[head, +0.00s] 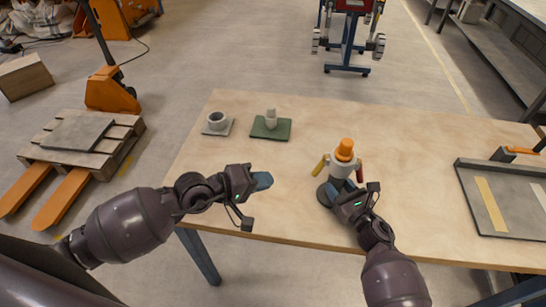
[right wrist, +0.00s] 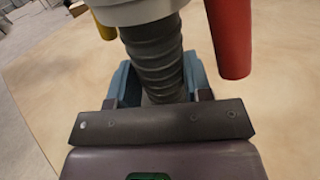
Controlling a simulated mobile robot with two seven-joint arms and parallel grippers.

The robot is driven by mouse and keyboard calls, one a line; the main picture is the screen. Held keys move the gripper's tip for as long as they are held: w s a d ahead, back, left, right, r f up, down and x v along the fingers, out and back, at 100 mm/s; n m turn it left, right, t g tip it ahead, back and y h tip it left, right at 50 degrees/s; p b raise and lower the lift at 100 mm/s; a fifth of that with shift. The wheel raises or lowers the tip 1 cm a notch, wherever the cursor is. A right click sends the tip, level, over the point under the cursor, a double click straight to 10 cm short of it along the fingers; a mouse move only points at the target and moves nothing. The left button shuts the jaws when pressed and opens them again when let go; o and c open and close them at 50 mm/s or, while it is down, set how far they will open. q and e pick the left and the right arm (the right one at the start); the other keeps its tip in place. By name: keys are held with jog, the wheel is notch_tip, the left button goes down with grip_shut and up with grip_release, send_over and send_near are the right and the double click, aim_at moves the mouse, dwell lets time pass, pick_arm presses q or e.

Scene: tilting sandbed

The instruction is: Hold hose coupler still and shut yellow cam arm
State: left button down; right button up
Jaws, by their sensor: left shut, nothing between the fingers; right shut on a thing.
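The hose coupler (head: 342,168) stands upright on the table, pale grey with an orange top (head: 345,149) and a dark ribbed hose (right wrist: 155,60) below. Its yellow cam arm (head: 320,166) slants out and down on the left, its lower end away from the body; only part of it shows in the right wrist view (right wrist: 103,25). A red cam arm (right wrist: 230,38) hangs down on the right side. My right gripper (head: 335,194) is shut on the ribbed hose below the coupler body. My left gripper (head: 264,181) is shut and empty, left of the coupler and apart from it.
A green plate (head: 284,133) with a pale fitting (head: 270,118) and a light plate with a grey ring (head: 217,120) lie at the table's back left. A grey tray (head: 470,195) with coloured strips is at the right. The table (head: 410,150) between coupler and tray is clear.

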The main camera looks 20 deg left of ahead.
jog(key=o, duration=1.2)
jog(key=shift+o, duration=0.2)
